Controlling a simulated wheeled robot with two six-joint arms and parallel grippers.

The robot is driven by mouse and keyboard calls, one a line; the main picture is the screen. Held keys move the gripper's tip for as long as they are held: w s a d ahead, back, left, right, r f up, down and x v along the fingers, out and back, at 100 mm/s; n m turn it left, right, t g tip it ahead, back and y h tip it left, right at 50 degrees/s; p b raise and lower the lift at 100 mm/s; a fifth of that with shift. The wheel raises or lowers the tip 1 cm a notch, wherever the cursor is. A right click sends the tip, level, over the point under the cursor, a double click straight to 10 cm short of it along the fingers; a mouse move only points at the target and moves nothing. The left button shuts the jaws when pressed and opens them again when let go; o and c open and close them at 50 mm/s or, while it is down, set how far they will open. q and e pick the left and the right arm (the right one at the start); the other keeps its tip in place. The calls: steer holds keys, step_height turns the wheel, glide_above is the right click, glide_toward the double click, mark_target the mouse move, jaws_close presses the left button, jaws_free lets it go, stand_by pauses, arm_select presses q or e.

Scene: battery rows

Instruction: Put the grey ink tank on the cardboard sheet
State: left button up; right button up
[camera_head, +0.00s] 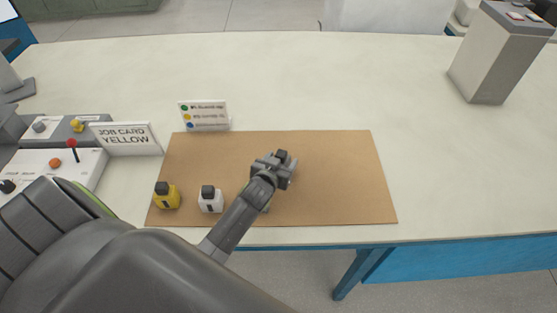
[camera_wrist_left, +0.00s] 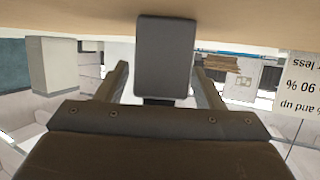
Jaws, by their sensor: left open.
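The cardboard sheet (camera_head: 335,190) lies flat near the table's front edge. My left gripper (camera_head: 280,168) is over its middle. In the left wrist view, where the scene appears upside down, the grey ink tank (camera_wrist_left: 165,55) stands with its base at the cardboard. The open fingers of my left gripper (camera_wrist_left: 160,82) are on either side of it, with visible gaps. In the head view the gripper hides most of this tank; a dark cap (camera_head: 282,155) shows by the fingers. My right gripper is in neither view.
A yellow ink tank (camera_head: 167,197) and a white one (camera_head: 211,201) stand on the sheet's left front part. A small sign (camera_head: 205,115) and a job card reading YELLOW (camera_head: 126,139) stand behind and left. The sheet's right part is clear. A grey box (camera_head: 497,55) stands far right.

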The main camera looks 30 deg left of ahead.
arm_select(q)
steer(key=v, duration=1.1)
steer(key=shift+s+r, duration=0.3)
steer(key=shift+s, duration=0.2)
